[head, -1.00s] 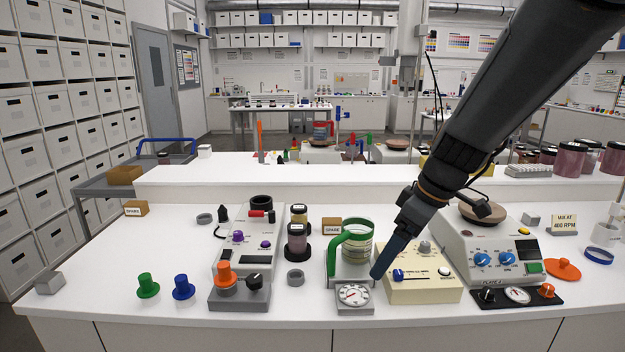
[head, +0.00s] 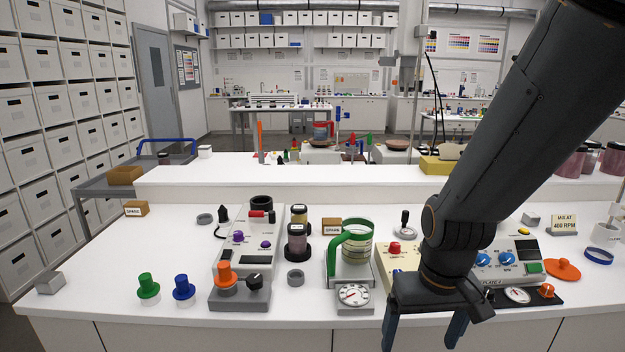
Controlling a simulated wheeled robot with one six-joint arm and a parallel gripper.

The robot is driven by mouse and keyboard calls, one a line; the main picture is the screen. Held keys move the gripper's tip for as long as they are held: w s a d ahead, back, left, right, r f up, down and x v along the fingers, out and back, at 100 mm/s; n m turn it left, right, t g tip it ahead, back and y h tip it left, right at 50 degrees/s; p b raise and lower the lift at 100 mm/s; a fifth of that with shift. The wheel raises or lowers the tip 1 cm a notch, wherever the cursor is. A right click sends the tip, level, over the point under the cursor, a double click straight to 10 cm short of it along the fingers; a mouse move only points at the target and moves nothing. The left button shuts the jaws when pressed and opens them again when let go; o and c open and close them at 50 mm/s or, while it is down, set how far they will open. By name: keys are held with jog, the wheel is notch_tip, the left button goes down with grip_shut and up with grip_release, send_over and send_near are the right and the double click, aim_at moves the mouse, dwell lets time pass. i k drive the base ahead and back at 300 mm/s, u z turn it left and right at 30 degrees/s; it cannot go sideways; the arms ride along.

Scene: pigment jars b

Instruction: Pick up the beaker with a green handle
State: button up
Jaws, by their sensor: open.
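The beaker with a green handle (head: 357,244) stands upright on a small grey-white device with a round dial (head: 354,295), near the middle of the bench. Its green handle (head: 334,254) curves down on the left side of the clear, marked body, and a green band rings its top. My gripper (head: 423,335) is in front and to the right of the beaker, near the bench's front edge. Its two blue-grey fingers point down, spread apart, with nothing between them. It is clear of the beaker.
A cream box with a red knob (head: 394,248) stands right of the beaker, partly hidden by my arm. A grey block with an orange knob (head: 238,293) sits front left.

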aim_at(355, 240)
jog(key=k, duration=0.65)
jog(key=u, duration=0.5)
jog(key=i, duration=1.35)
jog(key=z, duration=0.5)
